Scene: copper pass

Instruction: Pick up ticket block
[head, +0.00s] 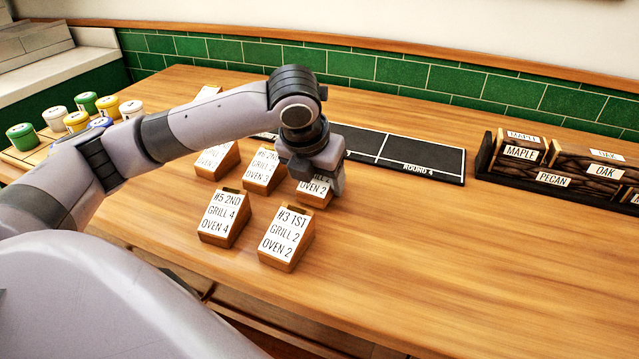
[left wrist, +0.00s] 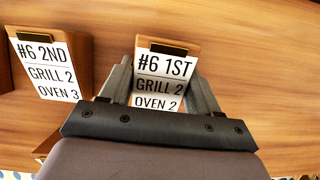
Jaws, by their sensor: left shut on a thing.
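My left gripper (head: 309,185) reaches down over the group of wooden ticket blocks on the table. In the left wrist view my left gripper (left wrist: 160,88) is shut on the ticket block marked #6 1ST, GRILL 2, OVEN 2 (left wrist: 165,68), with one finger on each side. In the head view this block (head: 314,191) shows only its lower part, the rest hidden by my gripper. I cannot tell whether it is off the table. The #6 2ND block (left wrist: 48,62) stands to its left. My right gripper is not in view.
Blocks #5 2ND (head: 223,217) and #3 1ST (head: 287,236) stand nearer. A black board marked ROUND 4 (head: 425,158) lies behind. A dark rack of wood pieces (head: 485,155) is at the right. Coloured jars (head: 22,137) stand far left. The table's right front is clear.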

